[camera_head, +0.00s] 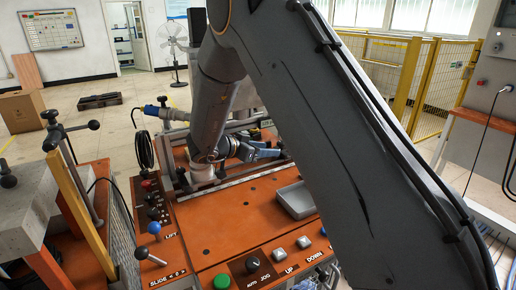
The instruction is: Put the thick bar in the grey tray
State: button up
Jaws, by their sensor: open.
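The grey tray (297,199) is a shallow, empty-looking tray on the orange machine top, right of the middle. My arm passes close to its right side and may cover part of it. I cannot make out the thick bar; it may be hidden behind my arm. My forearm (211,112) points down to the back of the machine top, ending near a pale round part (202,172). I cannot make out my gripper's fingers there.
A blue and dark fitting (258,151) lies behind the tray. The orange top (243,213) is clear left of the tray. Control knobs and buttons line its front, with a blue-topped lever (154,228) at left. A yellow fence (445,85) stands behind.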

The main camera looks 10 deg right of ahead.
jog(key=shift+p+x, duration=0.3)
jog(key=shift+x, duration=1.35)
grip_shut()
